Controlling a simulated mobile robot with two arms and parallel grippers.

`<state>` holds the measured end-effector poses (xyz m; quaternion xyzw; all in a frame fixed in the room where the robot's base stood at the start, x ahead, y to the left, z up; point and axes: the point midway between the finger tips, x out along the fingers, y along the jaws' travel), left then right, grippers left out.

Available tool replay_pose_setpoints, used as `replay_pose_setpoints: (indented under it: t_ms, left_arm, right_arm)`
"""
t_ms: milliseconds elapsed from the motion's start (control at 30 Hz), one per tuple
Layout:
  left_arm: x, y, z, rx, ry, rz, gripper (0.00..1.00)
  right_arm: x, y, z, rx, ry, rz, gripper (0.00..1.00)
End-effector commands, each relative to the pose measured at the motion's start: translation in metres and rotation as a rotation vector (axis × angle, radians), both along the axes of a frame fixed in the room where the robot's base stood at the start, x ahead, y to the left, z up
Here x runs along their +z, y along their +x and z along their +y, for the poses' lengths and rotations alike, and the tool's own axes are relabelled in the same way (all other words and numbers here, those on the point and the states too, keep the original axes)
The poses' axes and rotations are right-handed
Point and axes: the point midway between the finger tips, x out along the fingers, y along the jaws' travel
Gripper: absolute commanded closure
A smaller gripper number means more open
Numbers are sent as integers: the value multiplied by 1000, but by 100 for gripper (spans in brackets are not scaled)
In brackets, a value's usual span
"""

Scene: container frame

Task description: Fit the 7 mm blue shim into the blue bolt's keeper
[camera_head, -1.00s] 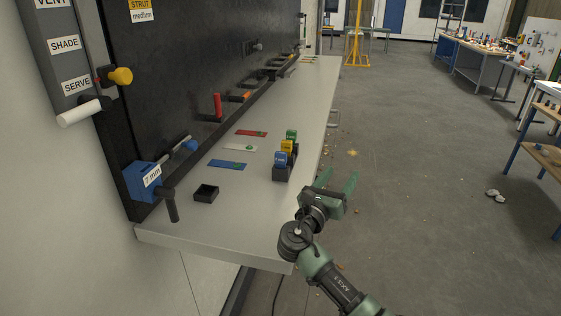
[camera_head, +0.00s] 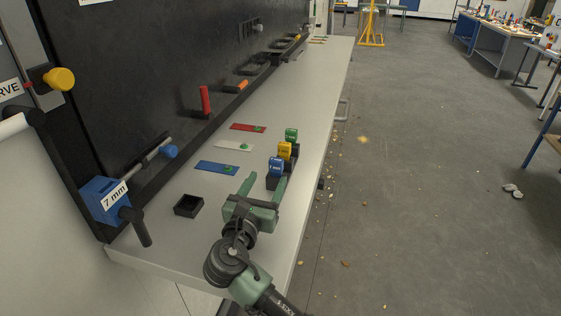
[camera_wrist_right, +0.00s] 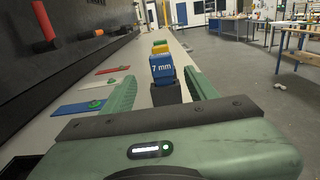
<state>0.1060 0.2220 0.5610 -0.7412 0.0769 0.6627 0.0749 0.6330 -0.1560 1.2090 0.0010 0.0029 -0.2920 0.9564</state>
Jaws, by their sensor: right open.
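The blue 7 mm shim (camera_head: 276,167) stands upright at the near end of a black rack (camera_head: 272,183) on the bench. It also shows in the right wrist view (camera_wrist_right: 162,69), labelled "7 mm", between and beyond my fingers. My right gripper (camera_head: 264,182) is open and empty, its fingers pointing at the shim, apart from it. The blue bolt's keeper (camera_head: 102,199), a blue block labelled "7 mm", is on the black panel at the left. A rod with a blue knob (camera_head: 170,151) lies beyond it, and a black handle (camera_head: 136,227) sticks out in front. My left gripper is not in view.
Yellow (camera_head: 285,149) and green (camera_head: 291,135) shims stand behind the blue one. Blue (camera_head: 216,168), white (camera_head: 233,146) and red (camera_head: 248,128) plates lie flat on the bench. An empty black tray (camera_head: 188,206) sits near the front. The bench's right edge is close to my gripper.

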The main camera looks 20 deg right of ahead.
Motion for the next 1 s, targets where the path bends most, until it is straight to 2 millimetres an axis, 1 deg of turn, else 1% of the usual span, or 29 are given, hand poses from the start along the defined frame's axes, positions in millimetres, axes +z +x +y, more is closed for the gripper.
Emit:
replay_pose_setpoints:
  t_ms: [33, 167, 233, 367, 500, 767, 800, 867, 900, 1000]
  left_arm:
    - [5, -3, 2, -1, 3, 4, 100]
    - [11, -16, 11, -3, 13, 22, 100]
    - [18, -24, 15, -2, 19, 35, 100]
    - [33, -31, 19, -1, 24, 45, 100]
    - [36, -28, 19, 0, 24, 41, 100]
    - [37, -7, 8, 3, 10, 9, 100]
    - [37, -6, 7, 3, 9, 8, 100]
    - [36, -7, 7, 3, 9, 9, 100]
    - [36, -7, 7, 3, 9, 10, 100]
    - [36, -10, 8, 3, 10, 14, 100]
  right_arm:
    - [3, 5, -4, -1, -4, 0, 42]
    - [3, 17, -13, -3, -3, 1, 42]
    - [4, 24, -19, -2, -3, 1, 42]
    - [5, 40, -32, -4, -3, 2, 42]
    - [1, 53, -40, -2, -3, 1, 42]
    - [-2, 56, -42, -1, 0, 0, 42]
    - [-2, 56, -42, -1, 0, 0, 47]
    - [-2, 56, -42, -1, 0, 0, 64]
    - [-2, 56, -42, -1, 0, 0, 75]
    - [-2, 56, -42, -1, 0, 0, 100]
